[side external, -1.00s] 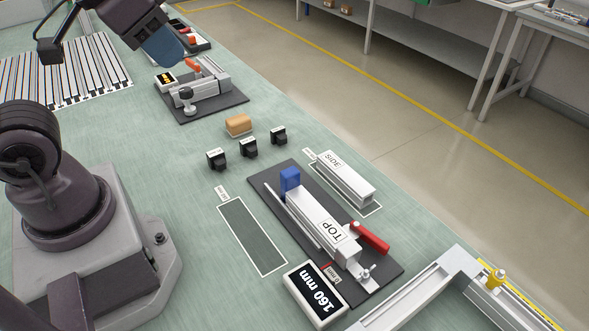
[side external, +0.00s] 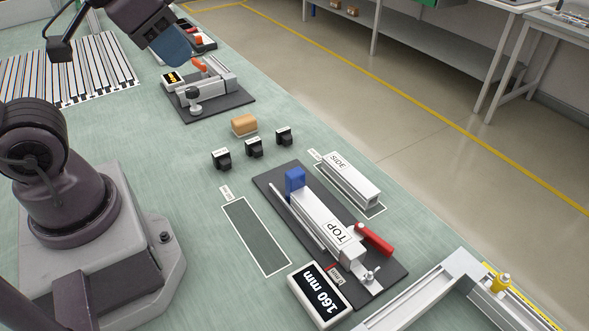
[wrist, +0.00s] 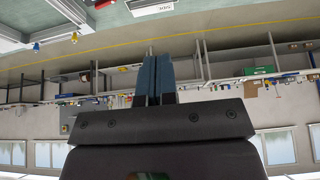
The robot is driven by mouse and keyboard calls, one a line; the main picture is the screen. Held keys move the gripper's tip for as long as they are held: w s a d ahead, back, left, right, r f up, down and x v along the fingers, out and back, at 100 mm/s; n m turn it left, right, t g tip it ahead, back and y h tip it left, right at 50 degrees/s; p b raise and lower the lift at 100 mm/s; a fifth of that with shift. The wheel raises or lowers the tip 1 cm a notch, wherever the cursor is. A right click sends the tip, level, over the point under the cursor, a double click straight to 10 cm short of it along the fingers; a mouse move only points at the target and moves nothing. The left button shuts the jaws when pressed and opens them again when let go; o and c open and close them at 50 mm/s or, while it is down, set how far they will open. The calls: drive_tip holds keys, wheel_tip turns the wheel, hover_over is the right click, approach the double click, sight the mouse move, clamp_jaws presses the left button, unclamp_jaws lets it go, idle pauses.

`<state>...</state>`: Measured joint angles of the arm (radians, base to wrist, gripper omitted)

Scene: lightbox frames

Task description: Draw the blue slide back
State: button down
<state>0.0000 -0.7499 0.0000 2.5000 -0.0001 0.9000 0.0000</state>
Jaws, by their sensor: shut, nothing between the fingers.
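The blue slide (side external: 295,180) is a small blue block at the far end of a dark fixture plate (side external: 266,183). It sits against the end of a silver profile labelled TOP (side external: 322,217). A red handle (side external: 375,239) is at the near end of the fixture. A display (side external: 319,293) beside it reads 160 mm. My gripper (side external: 184,54) is high at the upper left, well away from the slide. Its blue fingers (wrist: 153,68) are together and empty in the wrist view, pointing out over the room. The slide is not identifiable in the wrist view.
A profile labelled SIDE (side external: 350,180) lies in a marked area right of the fixture. An empty marked rectangle (side external: 256,236) lies to its left. Several black blocks (side external: 254,148) and a tan block (side external: 245,124) stand behind. A second fixture (side external: 211,91) is farther back.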

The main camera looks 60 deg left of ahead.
drive_tip(key=c, duration=1.6)
unclamp_jaws()
drive_tip(key=o, duration=0.4)
drive_tip(key=shift+d+f, duration=0.2)
drive_tip(key=shift+d, duration=0.15)
drive_tip(key=shift+c, duration=0.2)
drive_tip(key=o, duration=0.6)
drive_tip(key=f, duration=0.1)
drive_tip(key=w+d+f+m+g, duration=0.1)
drive_tip(key=d+g, duration=0.1)
drive_tip(key=shift+w+f+h, duration=0.25)
drive_tip(key=shift+f+h, duration=0.15)
drive_tip(key=shift+c, duration=0.2)
drive_tip(key=n+g+y, duration=0.4)
drive_tip(key=n+y, duration=0.1)
drive_tip(key=n, duration=1.4)
approach(296, 173)
drive_tip(key=x, duration=1.2)
drive_tip(key=shift+a+f, duration=0.15)
drive_tip(key=shift+f, duration=0.2)
